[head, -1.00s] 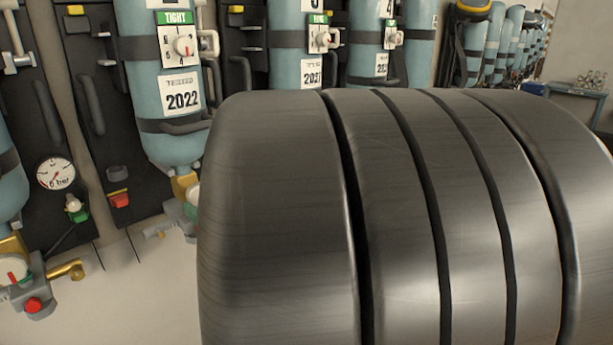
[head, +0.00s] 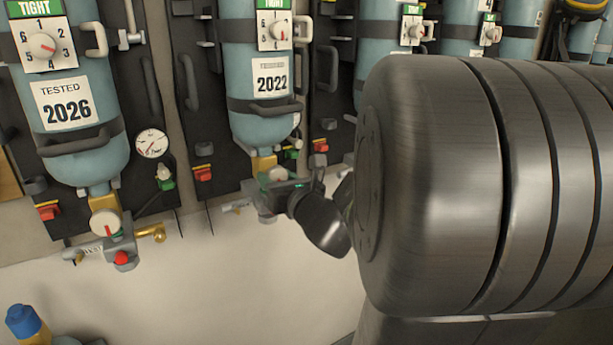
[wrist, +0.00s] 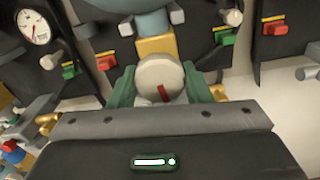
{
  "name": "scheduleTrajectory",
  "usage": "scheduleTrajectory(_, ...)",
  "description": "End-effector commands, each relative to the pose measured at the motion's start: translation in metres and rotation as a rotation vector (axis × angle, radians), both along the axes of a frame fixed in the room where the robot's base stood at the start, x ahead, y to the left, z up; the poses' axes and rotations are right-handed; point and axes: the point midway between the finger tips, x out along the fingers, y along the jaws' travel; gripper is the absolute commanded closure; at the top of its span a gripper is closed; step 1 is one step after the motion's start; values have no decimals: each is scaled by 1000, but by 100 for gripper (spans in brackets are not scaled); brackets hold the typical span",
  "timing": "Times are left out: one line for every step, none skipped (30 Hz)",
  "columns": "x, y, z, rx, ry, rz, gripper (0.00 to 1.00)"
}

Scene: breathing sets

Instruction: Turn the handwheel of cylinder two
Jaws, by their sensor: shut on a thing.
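The handwheel (wrist: 160,78) is a pale round knob with a red mark, below a brass neck (wrist: 157,46). In the wrist view my gripper (wrist: 160,92) has a green finger on each side of it and is shut on it. In the head view the handwheel (head: 279,174) sits under the blue cylinder (head: 254,118) with the 2022 tag, second from the left. My gripper (head: 272,187) is there too, partly hidden. The cylinder's number is out of view. The card above the tag has a white dial (head: 277,30).
A blue cylinder (head: 85,160) tagged 2026 hangs to the left, with its own handwheel (head: 105,222) and a gauge (head: 151,143). More cylinders stand to the right. My arm covers much of the right side. A blue-capped object (head: 23,321) is at lower left.

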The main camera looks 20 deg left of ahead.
Motion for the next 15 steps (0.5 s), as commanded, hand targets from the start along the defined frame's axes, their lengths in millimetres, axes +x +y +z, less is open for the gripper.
scheduleTrajectory(0, 0, 0, 5, 6, 0, 79)
scheduleTrajectory(0, 0, 0, 12, 14, 0, 79)
scheduleTrajectory(0, 0, 0, 25, 30, 0, 79)
scheduleTrajectory(0, 0, 0, 36, 43, 1, 79)
scheduleTrajectory(0, 0, 0, 48, 56, 1, 79)
scheduleTrajectory(0, 0, 0, 62, 73, 1, 79)
scheduleTrajectory(0, 0, 0, 71, 84, 1, 79)
scheduleTrajectory(0, 0, 0, 78, 93, 1, 79)
scheduleTrajectory(0, 0, 0, 86, 103, 1, 79)
scheduleTrajectory(0, 0, 0, 90, 106, 1, 79)
scheduleTrajectory(0, 0, 0, 91, 109, 1, 79)
scheduleTrajectory(-1, 0, 0, 93, 110, 1, 79)
scheduleTrajectory(-1, 0, 0, 93, 110, 1, 79)
scheduleTrajectory(-1, 0, 0, 93, 110, 1, 79)
scheduleTrajectory(-1, 0, 0, 93, 110, 1, 79)
